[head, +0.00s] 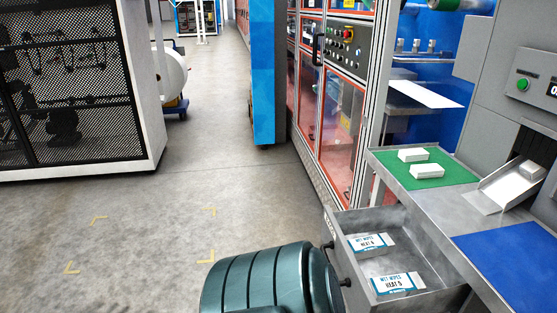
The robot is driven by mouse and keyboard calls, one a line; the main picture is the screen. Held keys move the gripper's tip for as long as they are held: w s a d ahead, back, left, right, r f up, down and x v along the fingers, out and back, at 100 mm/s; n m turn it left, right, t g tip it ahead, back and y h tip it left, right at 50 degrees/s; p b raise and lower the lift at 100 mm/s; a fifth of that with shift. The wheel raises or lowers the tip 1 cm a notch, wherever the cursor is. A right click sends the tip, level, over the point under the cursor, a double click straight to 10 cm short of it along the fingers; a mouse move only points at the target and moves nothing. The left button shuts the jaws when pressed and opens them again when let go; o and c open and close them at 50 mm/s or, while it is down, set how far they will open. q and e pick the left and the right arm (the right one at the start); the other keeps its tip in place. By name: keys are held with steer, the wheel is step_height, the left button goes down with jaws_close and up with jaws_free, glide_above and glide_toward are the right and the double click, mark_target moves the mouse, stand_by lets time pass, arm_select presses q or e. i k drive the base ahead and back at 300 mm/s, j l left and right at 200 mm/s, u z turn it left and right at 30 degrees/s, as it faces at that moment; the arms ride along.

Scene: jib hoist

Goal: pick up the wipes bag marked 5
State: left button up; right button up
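Two white and blue wipes bags lie flat in an open grey metal drawer (412,218) at the lower right of the head view. One bag (371,244) lies toward the back, the other (397,284) nearer the front. Both carry "WET WIPES" and "HEAT" lettering with a number; the digits are too small to read surely, so I cannot tell which is marked 5. The bags are apart, with bare drawer floor between them. Neither of my grippers shows in this view.
Beside the drawer a metal bench holds a green mat (437,171) with two white packs, a chute (508,187) and a blue mat (513,262). A blue post (263,80) and glazed machine stand behind. Yellow corner marks (72,267) outline clear floor left.

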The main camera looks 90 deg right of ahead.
mark_target(386, 288)
steer(key=z, duration=3.6)
